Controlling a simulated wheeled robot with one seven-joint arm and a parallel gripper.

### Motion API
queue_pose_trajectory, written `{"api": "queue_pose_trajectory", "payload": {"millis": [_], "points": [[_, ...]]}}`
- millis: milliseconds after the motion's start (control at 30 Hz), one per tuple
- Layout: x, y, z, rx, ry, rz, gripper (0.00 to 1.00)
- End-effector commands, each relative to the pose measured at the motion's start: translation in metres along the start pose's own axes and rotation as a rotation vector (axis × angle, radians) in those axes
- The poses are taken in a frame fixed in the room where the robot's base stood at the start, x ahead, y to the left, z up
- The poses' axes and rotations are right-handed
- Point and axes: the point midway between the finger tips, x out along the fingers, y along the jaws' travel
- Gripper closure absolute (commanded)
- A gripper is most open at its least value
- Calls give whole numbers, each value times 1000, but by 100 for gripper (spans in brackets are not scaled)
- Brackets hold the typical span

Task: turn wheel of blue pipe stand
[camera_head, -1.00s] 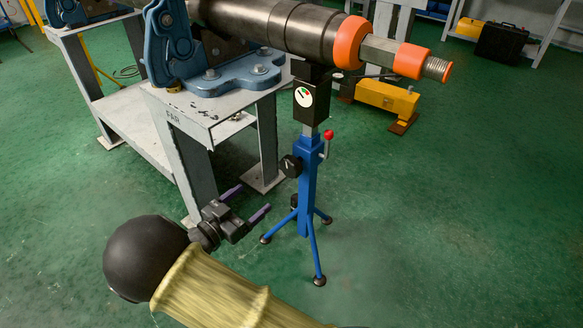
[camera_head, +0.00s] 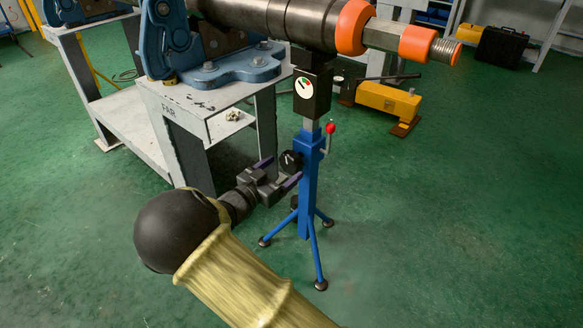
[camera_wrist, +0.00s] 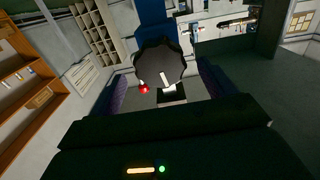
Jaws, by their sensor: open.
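The blue pipe stand (camera_head: 309,190) stands upright on the green floor, under the end of a dark pipe. Its black wheel (camera_head: 291,161), with a white mark, sits on the left side of its post. In the wrist view the black scalloped wheel (camera_wrist: 153,59) is a little above the middle, between the two fingers in the picture. My gripper (camera_head: 278,172) is open, its purple fingers pointing at the wheel from the lower left. The fingertips are close to the wheel; I cannot tell whether they touch it. Nothing is held.
A red-knobbed lever (camera_head: 330,129) sticks out on the post's right side. A black box with a dial (camera_head: 304,90) is above the post. A grey metal table (camera_head: 190,110) with a blue vise (camera_head: 235,68) stands close on the left. Floor is free at the right.

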Motion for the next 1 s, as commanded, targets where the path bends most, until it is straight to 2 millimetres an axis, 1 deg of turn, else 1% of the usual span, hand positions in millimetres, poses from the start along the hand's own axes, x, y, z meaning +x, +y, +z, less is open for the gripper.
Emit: {"api": "queue_pose_trajectory", "payload": {"millis": [33, 100, 200, 300, 400, 633, 667, 700, 867, 900, 1000], "points": [[10, 0, 4, 3, 1, 2, 17], [22, 0, 4, 3, 1, 2, 17], [36, 0, 3, 2, 0, 1, 17], [46, 0, 2, 2, 1, 1, 17], [50, 0, 0, 2, 0, -1, 17], [51, 0, -1, 1, 0, -1, 17], [51, 0, 0, 1, 0, -1, 19], [51, 0, 0, 1, 0, -1, 27], [50, 0, 0, 1, 0, -1, 58], [50, 0, 0, 1, 0, -1, 62], [50, 0, 0, 2, 0, -1, 62]]}}
